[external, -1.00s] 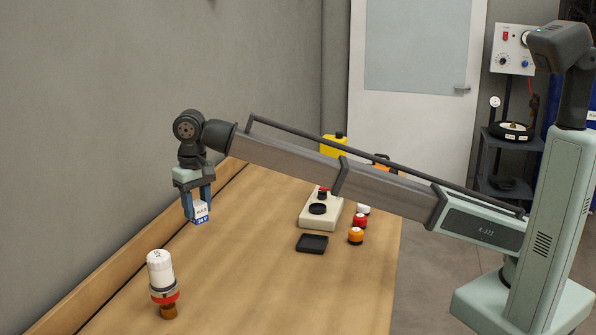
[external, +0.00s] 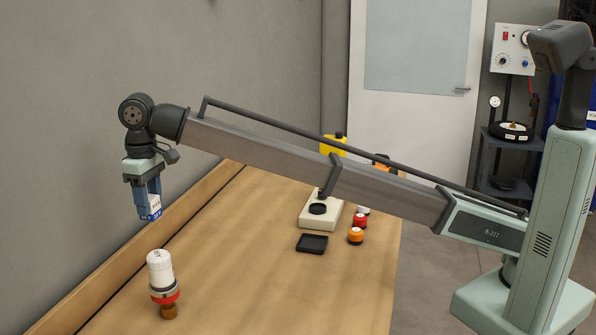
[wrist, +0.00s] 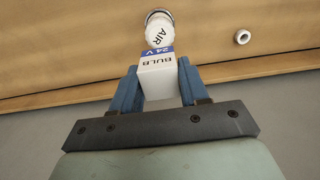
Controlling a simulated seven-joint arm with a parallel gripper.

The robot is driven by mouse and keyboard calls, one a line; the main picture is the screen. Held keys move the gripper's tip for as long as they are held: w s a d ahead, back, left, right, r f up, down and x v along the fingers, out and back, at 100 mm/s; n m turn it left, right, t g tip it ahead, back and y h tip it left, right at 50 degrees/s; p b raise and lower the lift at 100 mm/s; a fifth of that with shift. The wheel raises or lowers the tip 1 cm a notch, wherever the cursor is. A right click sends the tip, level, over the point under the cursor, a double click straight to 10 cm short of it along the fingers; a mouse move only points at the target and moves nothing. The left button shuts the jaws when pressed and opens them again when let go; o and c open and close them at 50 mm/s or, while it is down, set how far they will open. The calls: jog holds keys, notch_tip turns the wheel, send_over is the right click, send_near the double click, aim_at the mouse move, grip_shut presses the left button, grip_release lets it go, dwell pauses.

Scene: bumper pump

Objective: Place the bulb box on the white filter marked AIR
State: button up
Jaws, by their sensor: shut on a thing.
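The bulb box (external: 154,208) is a small white and blue box; its "BULB 24 V" print shows in the wrist view (wrist: 158,75). My gripper (external: 147,207) is shut on it, with a blue finger on each side, and holds it in the air above the filter. The white filter (external: 159,267) stands upright on the table, with a red ring and brown foot below its white cap. In the wrist view the filter (wrist: 158,31), marked AIR, shows just beyond the box, partly hidden by it. Box and filter are apart in the external view.
A beige unit (external: 320,216), a black tray (external: 312,244), and orange (external: 356,236) and red (external: 360,220) capped items stand at the table's right side. A wooden ledge (external: 125,262) runs along the wall. The table between filter and tray is clear.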

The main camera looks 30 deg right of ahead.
jog(key=shift+f, duration=4.8)
jog(key=shift+f, duration=0.2)
jog(key=o, duration=1)
jog(key=shift+o, duration=0.2)
notch_tip(320, 180, up, 12)
jog(key=shift+r, duration=0.2)
